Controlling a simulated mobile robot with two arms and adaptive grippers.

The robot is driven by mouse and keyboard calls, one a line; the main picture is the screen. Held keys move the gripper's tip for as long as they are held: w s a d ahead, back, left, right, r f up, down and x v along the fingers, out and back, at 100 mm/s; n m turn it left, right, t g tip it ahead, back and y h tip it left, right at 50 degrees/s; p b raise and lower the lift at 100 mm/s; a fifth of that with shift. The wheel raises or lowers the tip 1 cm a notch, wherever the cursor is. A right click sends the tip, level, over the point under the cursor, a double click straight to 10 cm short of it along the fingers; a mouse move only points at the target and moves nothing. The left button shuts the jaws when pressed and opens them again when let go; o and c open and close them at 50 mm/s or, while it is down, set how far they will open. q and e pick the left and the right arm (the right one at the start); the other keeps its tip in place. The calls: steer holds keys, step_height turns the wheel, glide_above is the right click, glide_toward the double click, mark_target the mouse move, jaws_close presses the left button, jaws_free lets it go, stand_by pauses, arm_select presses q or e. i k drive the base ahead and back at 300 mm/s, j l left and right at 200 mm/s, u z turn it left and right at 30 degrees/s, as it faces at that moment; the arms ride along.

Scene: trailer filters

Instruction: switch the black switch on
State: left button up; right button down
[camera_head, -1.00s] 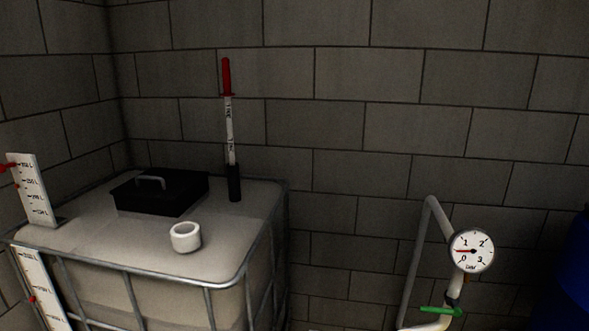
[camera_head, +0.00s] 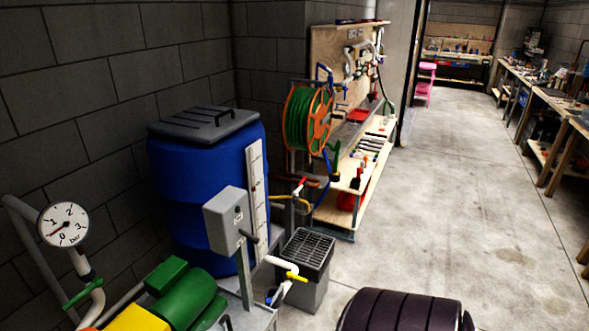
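A grey control box (camera_head: 226,219) stands on a post left of the middle, in front of a blue barrel. A small dark detail (camera_head: 238,216) shows on its face, and a short black lever-like part (camera_head: 250,238) sticks out at its lower right. I cannot tell for sure which of these is the black switch, or its position. Neither of my grippers is in view.
The blue barrel (camera_head: 190,190) with a black lid stands by the wall. A green motor (camera_head: 185,296), a gauge (camera_head: 63,225) and a grated grey box (camera_head: 303,253) are nearby. A dark ribbed cylinder (camera_head: 395,312) is at the bottom. Concrete floor (camera_head: 440,210) is clear at right.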

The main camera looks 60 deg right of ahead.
mark_target(252, 238)
steer(key=z, duration=1.6)
